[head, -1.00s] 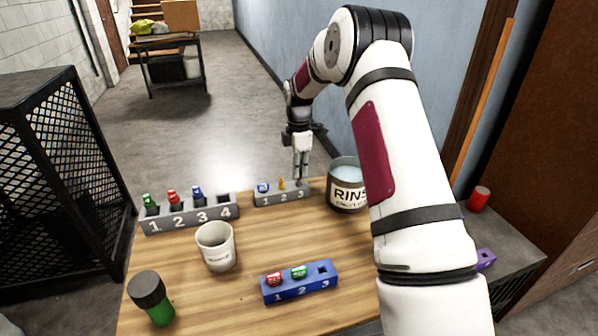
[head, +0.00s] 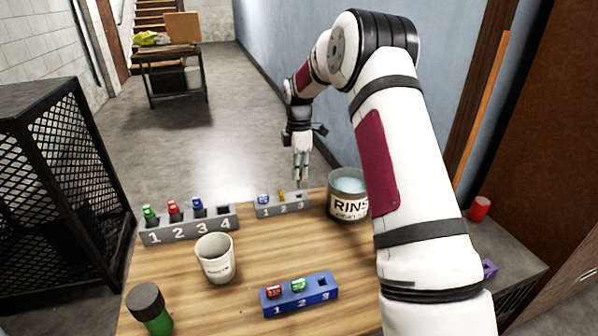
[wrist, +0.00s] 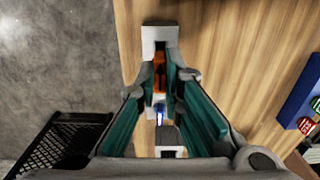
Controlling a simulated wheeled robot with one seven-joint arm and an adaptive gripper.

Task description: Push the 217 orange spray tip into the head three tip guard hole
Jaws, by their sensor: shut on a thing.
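My gripper (head: 301,178) is above the right end of the small grey block (head: 264,211) numbered 1 to 3. It is shut on an orange spray tip (wrist: 160,72), which shows between the fingertips in the wrist view. In the head view the held tip is too small to make out. In the small grey block, a blue tip (head: 263,199) is at 1 and a yellow-orange tip (head: 282,195) at 2. Hole 3 (head: 299,198) looks dark and empty, just below the fingertips.
A longer grey block (head: 190,229) holds green, red and blue tips at 1 to 3. A blue block (head: 300,299) holds red and green tips. A RINSE bucket (head: 347,203) stands close right of my gripper. A white cup (head: 215,258) and green-black bottle (head: 150,309) stand nearer.

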